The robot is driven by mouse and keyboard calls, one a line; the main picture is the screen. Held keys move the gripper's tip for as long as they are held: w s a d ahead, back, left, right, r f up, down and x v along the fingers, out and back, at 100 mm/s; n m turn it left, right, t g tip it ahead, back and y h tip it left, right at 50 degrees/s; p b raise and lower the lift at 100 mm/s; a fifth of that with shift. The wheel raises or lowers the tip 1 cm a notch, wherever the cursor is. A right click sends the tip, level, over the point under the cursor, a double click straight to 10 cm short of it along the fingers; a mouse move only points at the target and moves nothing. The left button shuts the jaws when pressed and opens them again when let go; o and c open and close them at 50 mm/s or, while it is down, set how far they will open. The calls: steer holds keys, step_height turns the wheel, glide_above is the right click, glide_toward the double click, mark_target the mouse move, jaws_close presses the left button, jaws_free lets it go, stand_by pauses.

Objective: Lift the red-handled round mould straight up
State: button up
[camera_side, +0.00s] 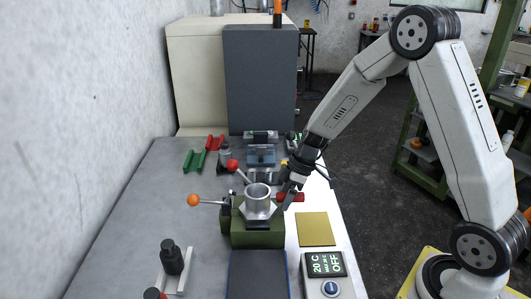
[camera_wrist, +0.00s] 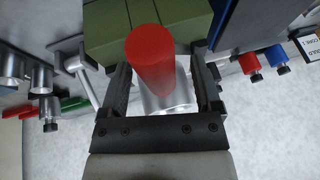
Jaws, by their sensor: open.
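The round mould (camera_side: 258,203) is a silvery open cup, upright on the green block fixture (camera_side: 258,238) in the side view. Its red handle (camera_side: 294,197) sticks out to the right. In the wrist view the red handle (camera_wrist: 150,62) points up toward the camera, with the shiny mould (camera_wrist: 170,97) partly hidden behind it. My gripper (camera_side: 284,194) is at the handle. In the wrist view my gripper (camera_wrist: 162,62) is open, its two dark fingers on either side of the handle with gaps between. The fingertips' contact with anything cannot be told.
An orange-ball lever (camera_side: 194,200) and a red-ball lever (camera_side: 233,165) stand close to the fixture. A gold plate (camera_side: 316,229) and a display unit (camera_side: 324,265) lie right. A blue slab (camera_side: 258,274) lies in front. The bench's left side (camera_side: 130,215) is mostly free.

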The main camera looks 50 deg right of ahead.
steer(key=shift+f, duration=0.2)
steer(key=shift+c, duration=0.2)
jaws_close()
stand_by(1.4)
